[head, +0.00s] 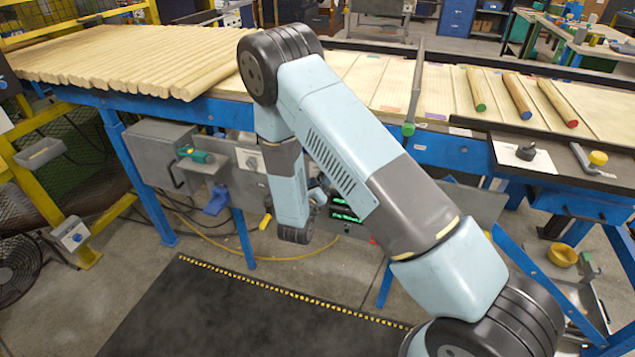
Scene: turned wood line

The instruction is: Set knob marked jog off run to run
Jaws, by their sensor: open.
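The lettering jog off run is not legible anywhere, so I cannot tell which knob carries it. A knob on a pale plate (250,161) is on the grey panel under the table, just left of my arm's lower link. A black knob on a white plate (526,153) sits at the right end of the table. Another knob on a small box (73,237) is on the yellow frame at left. My arm reaches up from the lower right and bends down in front of the grey panel, hiding part of it. My gripper's fingers are not visible behind the arm.
A grey box with a green handle (196,155) hangs left. Wooden rods (130,58) cover the table's left part. A dark mat (230,318) lies on the floor. A yellow hose curves below the panel.

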